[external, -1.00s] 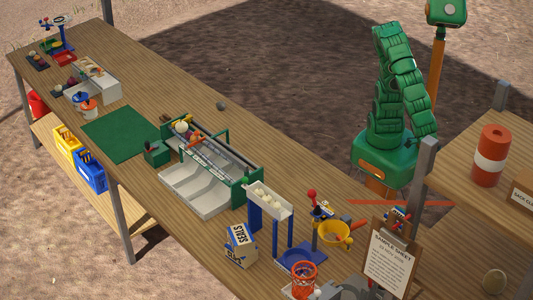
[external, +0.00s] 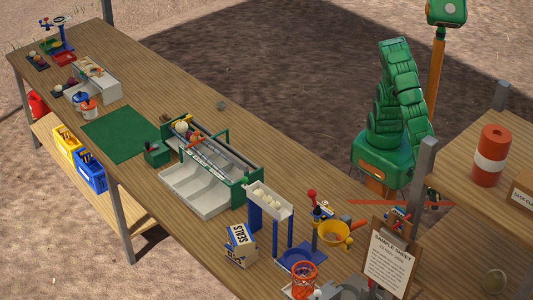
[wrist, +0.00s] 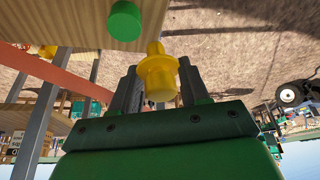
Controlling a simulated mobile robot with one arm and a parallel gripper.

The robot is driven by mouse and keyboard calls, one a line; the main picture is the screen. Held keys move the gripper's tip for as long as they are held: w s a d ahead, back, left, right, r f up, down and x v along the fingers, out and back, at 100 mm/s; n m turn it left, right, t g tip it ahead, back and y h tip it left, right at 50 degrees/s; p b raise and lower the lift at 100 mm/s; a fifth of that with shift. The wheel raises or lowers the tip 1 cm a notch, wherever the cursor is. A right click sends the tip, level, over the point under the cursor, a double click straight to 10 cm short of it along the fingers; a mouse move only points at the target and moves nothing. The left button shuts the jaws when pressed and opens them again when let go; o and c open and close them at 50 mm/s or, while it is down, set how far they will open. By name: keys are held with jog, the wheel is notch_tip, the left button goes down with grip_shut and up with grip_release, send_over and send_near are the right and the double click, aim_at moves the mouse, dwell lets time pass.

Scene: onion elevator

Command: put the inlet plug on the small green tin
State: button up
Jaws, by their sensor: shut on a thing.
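In the wrist view, the yellow inlet plug (wrist: 158,72) is held between the two dark fingers of my gripper (wrist: 160,85), which is shut on it. The plug has a wide flange and a narrower end. A small round green tin (wrist: 125,20) rests on a wooden surface at the top of the wrist view, up and left of the plug and apart from it. In the external view my gripper is mostly hidden behind the post and shelf at the right, and I cannot make out the plug or tin there.
A grey post (external: 427,185) and an orange bar (external: 400,202) stand near my arm. An orange-and-white drum (external: 490,155) is on the upper wooden shelf. A sample sheet clipboard (external: 390,262) and a yellow funnel (external: 335,235) are on the long bench.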

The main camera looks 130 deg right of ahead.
jog(key=w+a+f, duration=0.1)
jog(key=a+f, duration=0.1)
jog(key=w+a+f, duration=0.1)
jog(key=a+f, duration=0.1)
jog(key=w+a+f, duration=0.1)
jog(key=w+f, duration=0.1)
jog(key=shift+a+f, duration=0.35)
jog(key=shift+a, duration=0.05)
jog(key=shift+w+a+f, duration=0.1)
jog(key=shift+a+f, duration=0.05)
jog(key=shift+f, duration=1.55)
jog(key=o, duration=1.3)
jog(key=shift+r, duration=0.1)
jog(key=v, duration=1.2)
